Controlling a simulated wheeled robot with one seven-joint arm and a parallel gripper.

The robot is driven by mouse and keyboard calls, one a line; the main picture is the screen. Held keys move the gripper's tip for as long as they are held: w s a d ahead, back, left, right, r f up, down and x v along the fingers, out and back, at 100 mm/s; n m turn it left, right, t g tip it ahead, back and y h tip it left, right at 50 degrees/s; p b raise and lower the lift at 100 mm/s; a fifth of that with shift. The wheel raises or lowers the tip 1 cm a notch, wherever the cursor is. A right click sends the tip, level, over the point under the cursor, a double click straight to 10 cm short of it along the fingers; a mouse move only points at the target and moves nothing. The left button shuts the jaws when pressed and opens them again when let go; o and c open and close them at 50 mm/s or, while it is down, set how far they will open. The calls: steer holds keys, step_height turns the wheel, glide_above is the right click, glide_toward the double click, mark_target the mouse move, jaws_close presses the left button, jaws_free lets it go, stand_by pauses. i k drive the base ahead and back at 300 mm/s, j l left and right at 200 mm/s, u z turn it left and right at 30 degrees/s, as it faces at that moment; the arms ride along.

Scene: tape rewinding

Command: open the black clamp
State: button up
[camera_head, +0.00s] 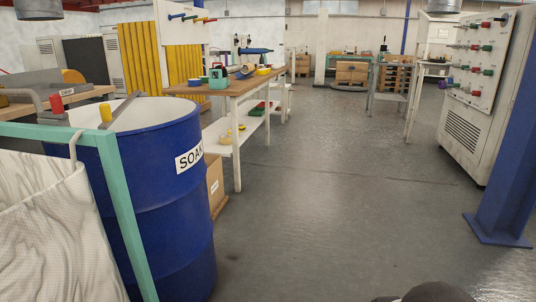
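I cannot make out a black clamp in this view. My gripper does not show. A dark rounded shape (435,292) is cut off by the bottom edge, right of the middle; I cannot tell what it is. A wooden-topped workbench (213,87) stands left of the middle, with a teal tool (218,76), a blue tool (255,51) and several small items on it. They are too small to tell whether one is a clamp.
A blue drum (165,235) marked "SOAK" and a teal frame (122,215) with pale cloth (55,235) fill the near left. A grey cabinet (465,130) with coloured handles and a blue post (510,150) stand right. The grey floor (330,200) between is clear.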

mark_target(222, 68)
steer(key=i, duration=2.35)
